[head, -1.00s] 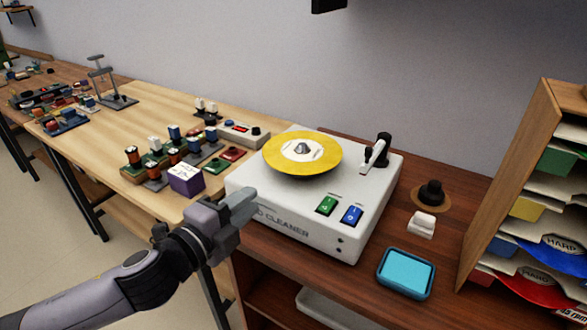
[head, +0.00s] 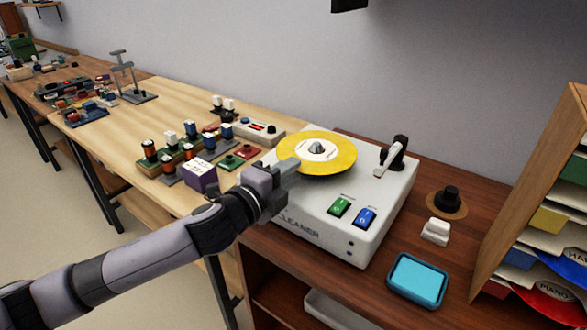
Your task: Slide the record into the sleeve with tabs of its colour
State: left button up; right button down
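The yellow record (head: 338,165) lies flat on top of the white record cleaner (head: 302,206), with a pale label and a grey knob (head: 316,148) at its centre. My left gripper (head: 287,168) is at the record's near left edge. Its fingertips overlap the rim in the picture; I cannot tell whether they touch it or how far apart they are. A wooden rack (head: 522,190) at the right holds sleeves with green (head: 575,168), yellow (head: 549,219), blue and red tabs; its right part is cut off by the picture edge. My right gripper is out of view.
A black pivot arm (head: 398,150) stands at the cleaner's back right. A black-knobbed brush or weight (head: 446,198), a small white block (head: 435,231) and a blue pad in a tray (head: 416,279) lie between cleaner and rack. Small parts crowd the left bench.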

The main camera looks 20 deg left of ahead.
pick_arm(q)
jog(key=shift+w+d, duration=0.2)
jog(key=shift+w, duration=0.4)
grip_shut()
jog(key=shift+r+p, duration=0.1)
jog(key=shift+p, duration=0.35)
jog(key=shift+f, duration=0.2)
